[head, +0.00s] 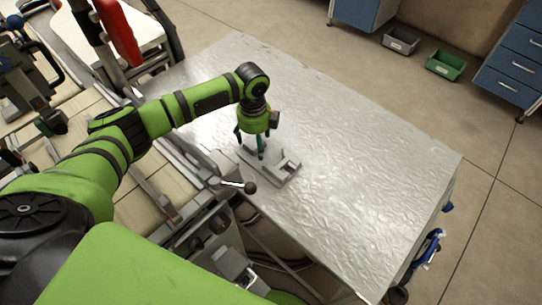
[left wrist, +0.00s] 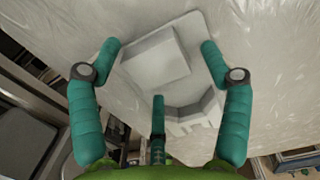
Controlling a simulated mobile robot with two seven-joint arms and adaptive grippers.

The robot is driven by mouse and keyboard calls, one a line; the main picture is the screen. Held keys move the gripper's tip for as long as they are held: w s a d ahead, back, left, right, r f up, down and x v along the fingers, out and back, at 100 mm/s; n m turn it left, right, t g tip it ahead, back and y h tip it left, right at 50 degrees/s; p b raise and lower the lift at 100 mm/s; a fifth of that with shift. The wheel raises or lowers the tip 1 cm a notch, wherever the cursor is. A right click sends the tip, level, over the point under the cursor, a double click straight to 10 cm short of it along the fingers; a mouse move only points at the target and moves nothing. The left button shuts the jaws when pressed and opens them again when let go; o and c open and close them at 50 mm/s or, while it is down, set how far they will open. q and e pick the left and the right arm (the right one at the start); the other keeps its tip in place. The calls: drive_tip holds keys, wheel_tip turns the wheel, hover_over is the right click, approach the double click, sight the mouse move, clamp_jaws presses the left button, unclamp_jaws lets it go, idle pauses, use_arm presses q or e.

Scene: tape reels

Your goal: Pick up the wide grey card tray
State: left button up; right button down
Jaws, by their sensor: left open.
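The grey card tray (head: 284,171) lies flat on the silver table near its left edge. It has a raised block on one part and a notched, recessed part at the other. My left gripper (head: 250,146) is open and points down over the tray, with its teal fingers hiding some of it. In the left wrist view the tray (left wrist: 190,31) lies between and beyond the spread fingers of my left gripper (left wrist: 160,52). I cannot tell whether any finger touches it. My right gripper is not in view.
The silver wrinkled table top (head: 370,165) is bare to the right of the tray. Grey framework with a black-knobbed lever (head: 249,187) stands close by the table's left edge. A grey bin (head: 400,41) and a green bin (head: 445,65) stand on the floor by blue drawers.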

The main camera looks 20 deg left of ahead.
use_arm(q)
drive_tip(key=c, duration=1.1)
drive_tip(key=shift+c, duration=1.3)
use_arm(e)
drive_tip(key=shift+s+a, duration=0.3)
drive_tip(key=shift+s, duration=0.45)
use_arm(q)
drive_tip(key=shift+r, duration=0.2)
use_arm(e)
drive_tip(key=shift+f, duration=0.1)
